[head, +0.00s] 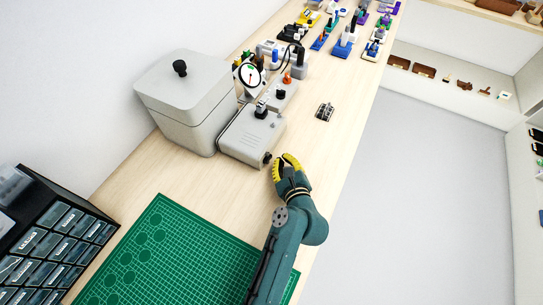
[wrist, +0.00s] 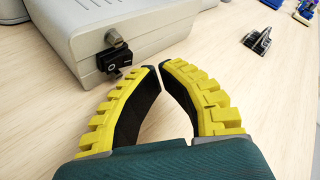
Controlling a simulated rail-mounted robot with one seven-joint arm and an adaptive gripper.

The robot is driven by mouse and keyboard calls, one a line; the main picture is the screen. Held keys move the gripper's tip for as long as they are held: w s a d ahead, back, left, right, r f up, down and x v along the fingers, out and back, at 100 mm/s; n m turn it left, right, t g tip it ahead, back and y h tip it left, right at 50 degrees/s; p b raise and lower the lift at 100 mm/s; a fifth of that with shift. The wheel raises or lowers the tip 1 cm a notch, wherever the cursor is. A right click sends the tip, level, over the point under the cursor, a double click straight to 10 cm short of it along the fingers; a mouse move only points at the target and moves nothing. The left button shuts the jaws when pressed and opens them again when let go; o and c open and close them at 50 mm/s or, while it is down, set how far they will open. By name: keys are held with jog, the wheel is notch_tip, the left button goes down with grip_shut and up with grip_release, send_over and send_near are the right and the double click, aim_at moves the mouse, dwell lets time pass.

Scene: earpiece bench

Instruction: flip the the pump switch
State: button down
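The pump (head: 240,142) is a light grey box on the bench, with a black fitting on top. Its black rocker switch (head: 267,157) is on the end facing my gripper. In the wrist view the switch (wrist: 115,58) shows a white circle mark, on the pump's grey end wall (wrist: 152,42), below a small metal knob. My gripper (head: 284,157) has yellow ribbed fingers and is just right of the switch, apart from it. In the wrist view the fingertips (wrist: 157,67) almost meet, with nothing between them, to the lower right of the switch.
A large grey lidded box (head: 185,105) stands left of the pump. A gauge (head: 250,76) and other devices stand behind. A small dark metal part (head: 325,112) lies to the right. A green cutting mat (head: 175,255) and a drawer cabinet (head: 50,245) are nearer. Bare bench lies around my gripper.

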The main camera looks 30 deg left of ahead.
jog(key=shift+a, duration=0.1)
dwell(0.3)
jog(key=shift+a+p, duration=0.35)
jog(key=shift+p, duration=0.05)
